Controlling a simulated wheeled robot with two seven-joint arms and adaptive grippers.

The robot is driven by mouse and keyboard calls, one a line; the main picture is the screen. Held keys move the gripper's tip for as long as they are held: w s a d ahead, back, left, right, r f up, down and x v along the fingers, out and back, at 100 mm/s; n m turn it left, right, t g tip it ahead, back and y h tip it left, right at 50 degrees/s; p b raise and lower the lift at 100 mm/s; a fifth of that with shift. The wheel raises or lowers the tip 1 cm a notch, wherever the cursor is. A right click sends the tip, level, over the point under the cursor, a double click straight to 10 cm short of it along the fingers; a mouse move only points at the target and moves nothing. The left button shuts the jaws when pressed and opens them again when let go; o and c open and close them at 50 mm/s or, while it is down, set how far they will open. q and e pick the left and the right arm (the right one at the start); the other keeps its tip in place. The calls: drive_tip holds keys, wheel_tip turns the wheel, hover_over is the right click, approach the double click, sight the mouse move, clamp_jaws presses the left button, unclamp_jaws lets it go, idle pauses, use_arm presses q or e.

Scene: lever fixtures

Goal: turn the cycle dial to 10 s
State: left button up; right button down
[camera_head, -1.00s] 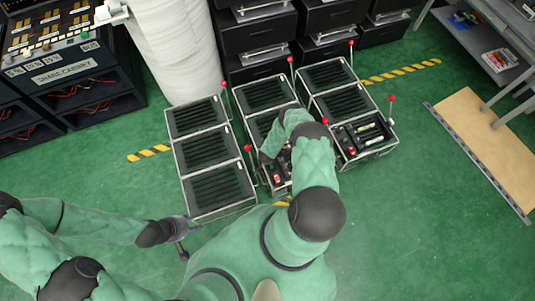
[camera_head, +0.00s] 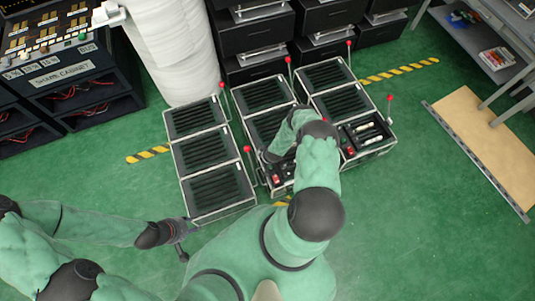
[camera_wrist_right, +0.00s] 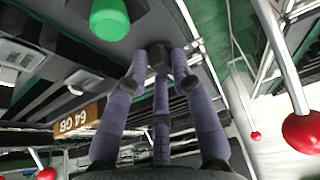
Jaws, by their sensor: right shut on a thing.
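In the right wrist view, the three fingers of my right gripper (camera_wrist_right: 160,68) are closed around a small dark knob (camera_wrist_right: 158,52) on a dark panel. The knob fits the cycle dial, but its markings cannot be read and the fingers hide part of it. A green rounded knob (camera_wrist_right: 110,18) stands beside it. In the head view my right arm covers this gripper and the dial, over the front of the middle fixture (camera_head: 279,187). My left gripper (camera_head: 184,240) is near the front of the left fixture (camera_head: 218,192), with its fingers spread and nothing seen between them.
Red-balled levers stand close by, one at the right of the wrist view (camera_wrist_right: 302,132). The right fixture (camera_head: 366,140) adjoins the middle one. Green floor (camera_head: 420,230) is clear at right.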

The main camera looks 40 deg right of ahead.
drive_tip(key=c, duration=1.3)
unclamp_jaws()
drive_tip(key=shift+v, duration=5.95)
